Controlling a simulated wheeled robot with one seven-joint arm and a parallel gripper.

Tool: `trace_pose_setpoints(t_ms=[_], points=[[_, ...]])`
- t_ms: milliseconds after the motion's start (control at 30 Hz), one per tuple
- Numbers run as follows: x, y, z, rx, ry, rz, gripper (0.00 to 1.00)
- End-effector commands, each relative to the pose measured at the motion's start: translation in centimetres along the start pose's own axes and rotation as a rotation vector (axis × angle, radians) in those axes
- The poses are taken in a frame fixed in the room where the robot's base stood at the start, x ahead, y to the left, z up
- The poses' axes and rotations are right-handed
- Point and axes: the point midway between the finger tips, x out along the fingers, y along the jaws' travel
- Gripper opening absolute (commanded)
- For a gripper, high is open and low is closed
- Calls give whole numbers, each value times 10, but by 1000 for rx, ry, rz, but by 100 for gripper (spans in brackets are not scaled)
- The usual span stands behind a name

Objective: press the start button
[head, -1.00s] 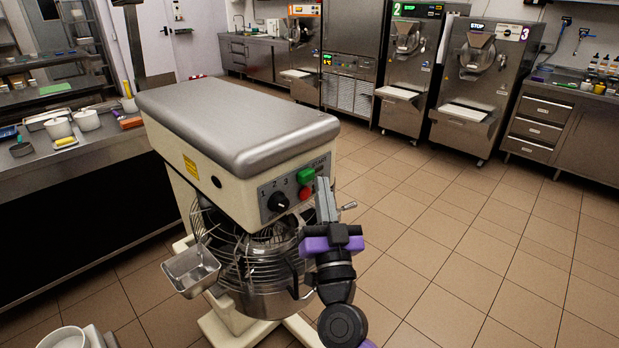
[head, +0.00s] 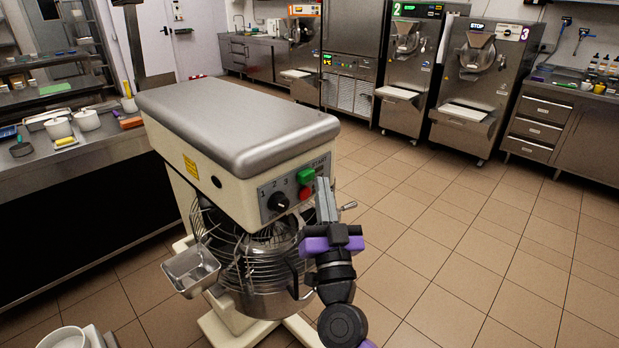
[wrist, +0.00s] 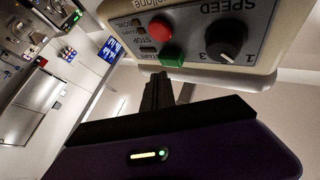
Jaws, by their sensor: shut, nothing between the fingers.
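The green start button (head: 306,175) is on the front control panel of a cream and grey mixer (head: 235,125), above a red stop button (head: 305,193) and right of a black speed knob (head: 278,201). In the wrist view, upside down, the start button (wrist: 170,56) is just beyond the fingertips, with the red button (wrist: 159,30) and the speed knob (wrist: 227,42) near it. My gripper (head: 323,184) is shut and empty, its fingertips close to the panel, right of the buttons. In the wrist view my gripper (wrist: 157,78) points at the panel's edge. Whether it touches the start button I cannot tell.
The mixer's wire guard and bowl (head: 262,265) sit below the panel, with a small metal chute (head: 191,270) at left. A steel counter (head: 75,150) stands at left. Batch freezers (head: 480,75) line the back. The tiled floor at right is clear.

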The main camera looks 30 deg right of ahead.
Motion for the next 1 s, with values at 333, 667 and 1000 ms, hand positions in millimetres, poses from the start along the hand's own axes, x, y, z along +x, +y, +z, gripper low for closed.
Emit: trace_pose_setpoints(t_ms=[333,667,1000], points=[[1,-1,0,0,0,0,0],[6,-5,4,0,1,0,0],[6,-5,4,0,0,0,0]])
